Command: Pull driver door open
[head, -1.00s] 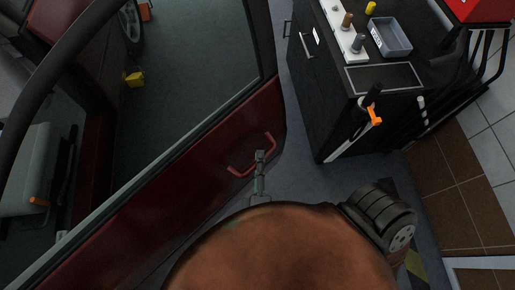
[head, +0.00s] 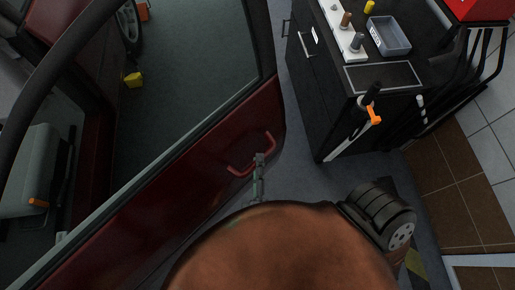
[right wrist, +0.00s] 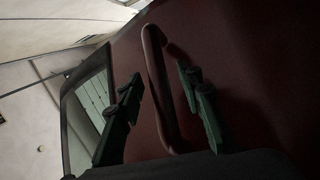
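The dark red driver door (head: 190,190) fills the left and middle of the head view, its window frame running up to the left. Its red bar handle (head: 238,171) is near the door's right edge. My right gripper (head: 259,158) is at the handle, seen nearly edge-on. In the right wrist view the handle (right wrist: 158,85) passes between the two spread fingers of my right gripper (right wrist: 163,108), with a gap on both sides. The fingers look open around it, not closed on it. My left gripper is not in view.
A black tool cabinet (head: 318,95) stands right of the door, with a grey tray (head: 389,36) on top and an orange-and-black tool (head: 373,112) at its near side. A strip of grey floor (head: 305,178) is clear between door and cabinet. A seat (head: 32,165) shows at left.

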